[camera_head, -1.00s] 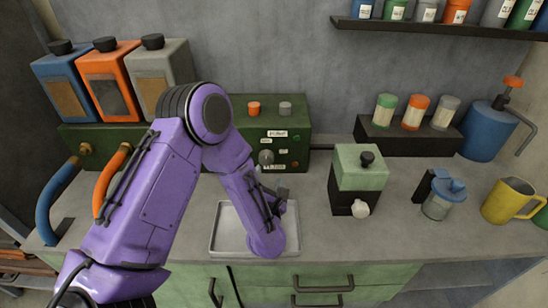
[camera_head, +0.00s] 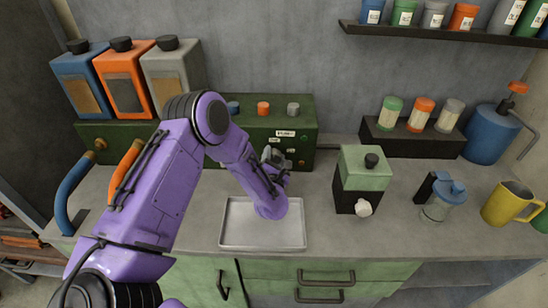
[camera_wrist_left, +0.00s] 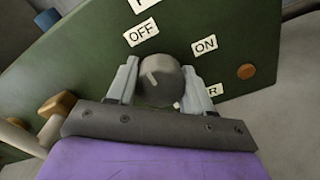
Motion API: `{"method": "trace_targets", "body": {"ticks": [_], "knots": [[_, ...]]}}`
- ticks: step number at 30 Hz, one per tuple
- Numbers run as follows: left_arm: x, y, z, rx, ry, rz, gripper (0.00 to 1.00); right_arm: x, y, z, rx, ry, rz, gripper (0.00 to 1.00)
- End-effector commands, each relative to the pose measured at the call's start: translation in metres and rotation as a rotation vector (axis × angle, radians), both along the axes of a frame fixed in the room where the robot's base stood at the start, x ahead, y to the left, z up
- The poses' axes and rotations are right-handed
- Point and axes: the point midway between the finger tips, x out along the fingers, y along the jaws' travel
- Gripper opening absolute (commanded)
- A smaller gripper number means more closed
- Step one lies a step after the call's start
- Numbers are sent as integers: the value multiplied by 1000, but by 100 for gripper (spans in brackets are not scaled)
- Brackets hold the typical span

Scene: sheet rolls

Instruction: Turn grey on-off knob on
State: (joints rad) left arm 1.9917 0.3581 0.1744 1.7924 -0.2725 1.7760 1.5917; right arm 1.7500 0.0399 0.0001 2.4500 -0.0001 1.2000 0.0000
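The grey knob (camera_wrist_left: 160,82) sits on the front of a dark green machine (camera_wrist_left: 95,50), between an OFF label (camera_wrist_left: 141,33) and an ON label (camera_wrist_left: 204,44). The light mark on the knob points up and left, toward OFF. My left gripper (camera_wrist_left: 160,72) has one finger on each side of the knob, very close to it; firm contact is not visible. In the head view my left gripper (camera_head: 274,158) is at the front of the machine (camera_head: 300,124) and hides the knob. My right gripper is not in view.
A metal tray (camera_head: 262,243) lies below my left forearm. A green and black grinder (camera_head: 365,170) stands right of the machine, with a blue-lidded jar (camera_head: 437,204) and yellow mug (camera_head: 507,204) farther right. Orange and blue handles (camera_head: 72,190) stick out at the left.

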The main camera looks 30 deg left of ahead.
Motion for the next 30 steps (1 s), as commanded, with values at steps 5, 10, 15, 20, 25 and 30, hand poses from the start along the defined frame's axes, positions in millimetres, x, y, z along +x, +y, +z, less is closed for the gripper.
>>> {"method": "trace_targets", "body": {"ticks": [5,10,15,20,25,30], "knots": [[0,0,0,4,3,0,20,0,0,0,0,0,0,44],[0,0,-1,38,23,0,20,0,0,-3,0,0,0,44],[0,-1,-1,117,71,-1,20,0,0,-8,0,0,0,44],[0,-1,-2,230,141,-2,20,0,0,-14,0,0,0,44],[0,-1,-2,368,224,-1,20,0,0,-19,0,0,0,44],[0,-1,-2,508,310,-2,20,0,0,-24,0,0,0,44]]}}
